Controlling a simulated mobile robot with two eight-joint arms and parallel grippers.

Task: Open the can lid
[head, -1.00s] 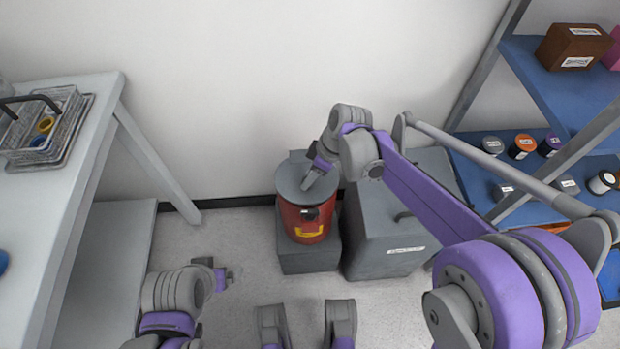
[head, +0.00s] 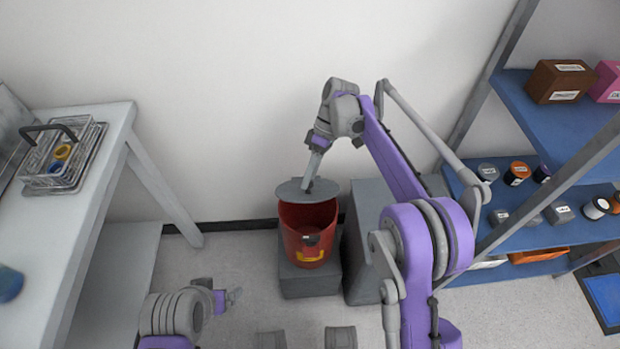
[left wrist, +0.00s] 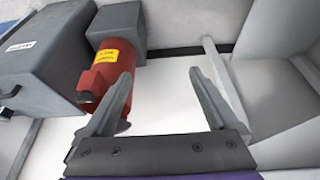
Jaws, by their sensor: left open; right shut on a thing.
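The red can (head: 308,239) stands on a grey block (head: 311,281) by the wall in the head view, with a yellow label on its front. Its grey lid (head: 299,190) is raised and tilted at the back, and the can's red inside shows. My right gripper (head: 311,181) is shut at the lid, its fingers pointing down onto it; what exactly they grip is too small to tell. My left gripper (head: 233,298) is open and empty, low and left of the can. The left wrist view shows its spread fingers (left wrist: 160,85) with the red can (left wrist: 108,74) beyond the left one.
A large grey bin (head: 372,242) stands right of the can. A white table (head: 90,150) with a wire basket (head: 62,158) is at the left. A blue shelf rack (head: 550,110) with boxes and small jars is at the right. Floor left of the can is clear.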

